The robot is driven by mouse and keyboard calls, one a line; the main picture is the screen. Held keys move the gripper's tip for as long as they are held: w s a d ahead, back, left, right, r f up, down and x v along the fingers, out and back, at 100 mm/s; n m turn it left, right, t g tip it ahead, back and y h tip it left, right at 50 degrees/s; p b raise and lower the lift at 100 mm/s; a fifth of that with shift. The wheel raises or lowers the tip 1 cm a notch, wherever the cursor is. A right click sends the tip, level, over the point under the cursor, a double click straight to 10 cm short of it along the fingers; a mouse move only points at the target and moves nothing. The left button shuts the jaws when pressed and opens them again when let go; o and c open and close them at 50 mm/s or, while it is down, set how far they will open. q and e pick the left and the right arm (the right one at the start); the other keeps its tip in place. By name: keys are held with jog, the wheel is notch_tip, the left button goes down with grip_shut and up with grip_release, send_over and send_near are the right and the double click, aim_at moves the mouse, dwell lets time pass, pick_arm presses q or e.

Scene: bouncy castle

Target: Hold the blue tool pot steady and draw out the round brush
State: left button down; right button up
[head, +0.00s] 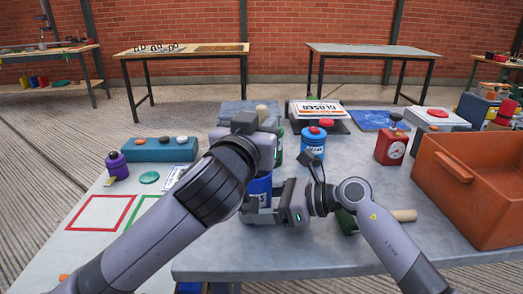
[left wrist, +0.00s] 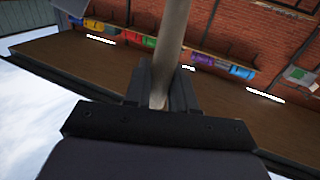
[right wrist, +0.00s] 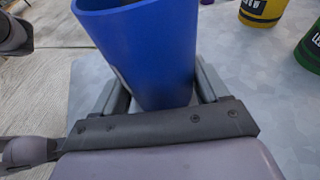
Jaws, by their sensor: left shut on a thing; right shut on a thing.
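The blue tool pot (head: 259,188) stands near the front middle of the table in the head view, partly hidden by my arms. In the right wrist view the pot (right wrist: 150,50) sits between the fingers of my right gripper (right wrist: 165,95), which is shut on its side. My left gripper (head: 264,130) is above the pot. In the left wrist view, it (left wrist: 162,95) is shut on a pale round handle (left wrist: 172,40), which I take for the round brush. Its pale top (head: 261,110) shows above the gripper in the head view. The brush's lower end is hidden.
A blue block with knobs (head: 160,149), a purple pot (head: 117,164) and a red outlined square (head: 101,212) lie left. A blue jar (head: 313,144), a red scale (head: 391,148) and an orange crate (head: 478,195) stand right. A pale handle (head: 403,216) lies beside my right arm.

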pick_arm(q)
notch_tip(320, 180, up, 12)
jog(key=shift+f, duration=0.25)
pick_arm(e)
jog(key=o, duration=0.8)
jog(key=shift+d, duration=0.15)
